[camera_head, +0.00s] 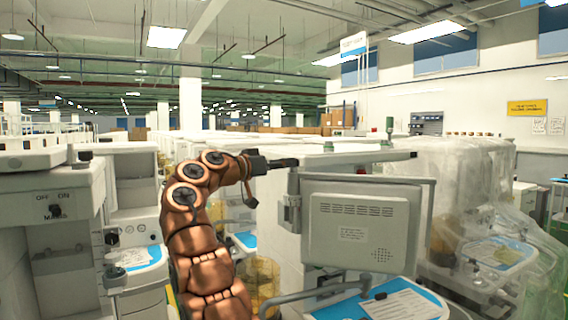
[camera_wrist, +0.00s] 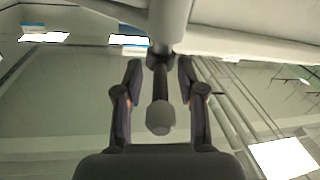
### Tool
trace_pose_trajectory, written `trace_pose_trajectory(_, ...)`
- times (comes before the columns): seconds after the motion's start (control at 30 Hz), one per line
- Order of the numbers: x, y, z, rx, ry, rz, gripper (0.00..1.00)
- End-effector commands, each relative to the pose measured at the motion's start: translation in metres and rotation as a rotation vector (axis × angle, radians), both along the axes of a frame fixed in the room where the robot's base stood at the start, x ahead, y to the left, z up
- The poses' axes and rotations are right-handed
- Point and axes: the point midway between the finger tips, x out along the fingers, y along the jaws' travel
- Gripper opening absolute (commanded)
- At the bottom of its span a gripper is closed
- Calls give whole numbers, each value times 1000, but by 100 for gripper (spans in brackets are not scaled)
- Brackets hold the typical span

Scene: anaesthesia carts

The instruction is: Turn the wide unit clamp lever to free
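The clamp lever shows in the wrist view as a dark shaft with a pale grey rounded knob (camera_wrist: 160,118). It comes out of a dark collar below a light grey post (camera_wrist: 168,25). My gripper (camera_wrist: 159,70) is open, with one dark finger on each side of the lever. Gaps show between the lever and both fingers, so I see no contact. In the head view my gripper (camera_head: 283,162) is at the end of my copper-coloured arm, at the left end of a long flat grey top (camera_head: 350,158). I cannot make out the lever clearly there.
A grey monitor back (camera_head: 358,228) stands just right of and below my gripper. A cart with an OFF/ON switch panel (camera_head: 56,209) is at the left. Plastic-wrapped units (camera_head: 480,190) stand at the right. A blue tray with paper (camera_head: 400,306) is at the lower front.

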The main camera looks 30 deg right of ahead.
Motion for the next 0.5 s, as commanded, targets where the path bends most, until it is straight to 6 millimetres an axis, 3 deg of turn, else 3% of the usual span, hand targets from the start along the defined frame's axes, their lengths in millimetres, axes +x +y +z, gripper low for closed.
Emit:
trace_pose_trajectory(0.37,1,-10,0,-1,1,1,38)
trace_pose_trajectory(0.5,1,-10,0,-1,1,1,24)
